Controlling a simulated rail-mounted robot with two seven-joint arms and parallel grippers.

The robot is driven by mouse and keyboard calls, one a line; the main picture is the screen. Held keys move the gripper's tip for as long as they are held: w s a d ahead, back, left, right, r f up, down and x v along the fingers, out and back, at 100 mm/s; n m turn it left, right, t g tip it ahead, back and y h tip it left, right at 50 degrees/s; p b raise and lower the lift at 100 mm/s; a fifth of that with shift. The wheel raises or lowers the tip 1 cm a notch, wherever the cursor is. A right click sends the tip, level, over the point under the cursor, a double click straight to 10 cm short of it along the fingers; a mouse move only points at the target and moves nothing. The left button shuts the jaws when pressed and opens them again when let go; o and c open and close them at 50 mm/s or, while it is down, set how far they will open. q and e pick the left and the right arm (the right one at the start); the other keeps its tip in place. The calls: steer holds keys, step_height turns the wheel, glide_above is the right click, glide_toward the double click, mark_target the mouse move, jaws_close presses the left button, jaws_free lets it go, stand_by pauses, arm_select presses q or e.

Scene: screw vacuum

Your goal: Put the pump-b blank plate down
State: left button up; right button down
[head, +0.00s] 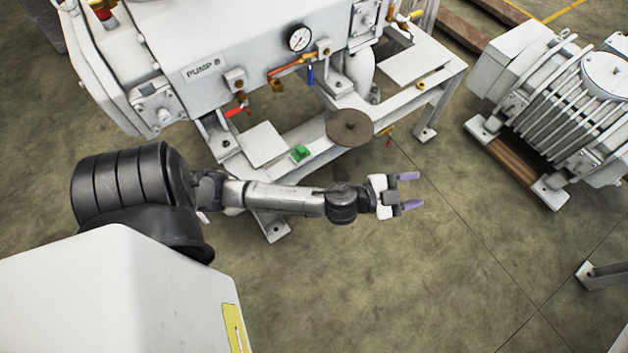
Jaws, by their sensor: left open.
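A round brown disc with a small knob at its centre, which looks like the blank plate (349,128), lies on the front beam of the pump frame (300,140), partly over its edge. The pump body (215,70) above it carries a label reading PUMP and a letter too small to be sure of. My left gripper (409,190) is open and empty, its two purple fingertips pointing right. It is in front of and to the right of the disc, apart from it. My right gripper is not in view.
A green block (300,153) sits on the frame beam left of the disc. A gauge (299,38), a red-handled valve (233,112) and a blue-handled valve (310,75) are on the pump. A finned grey machine (555,105) stands at the right. The floor in front is clear.

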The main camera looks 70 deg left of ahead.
arm_select(q)
steer(key=s+f+n+g+y, duration=0.1)
steer(key=s+f+n+g, duration=0.1)
steer(key=s+g, duration=0.3)
steer(key=s+f+n+g, duration=0.2)
steer(key=s+f+g, duration=0.2)
steer(key=s, duration=0.7)
steer(key=s+f+n+g+y, duration=0.1)
steer(key=s+f+n+g, duration=0.1)
steer(key=s+f+g, duration=0.3)
steer(key=s, duration=0.4)
steer(key=shift+d+f+g+y, duration=0.25)
steer(key=shift+d+g+y, duration=0.05)
steer(key=shift+d, duration=0.1)
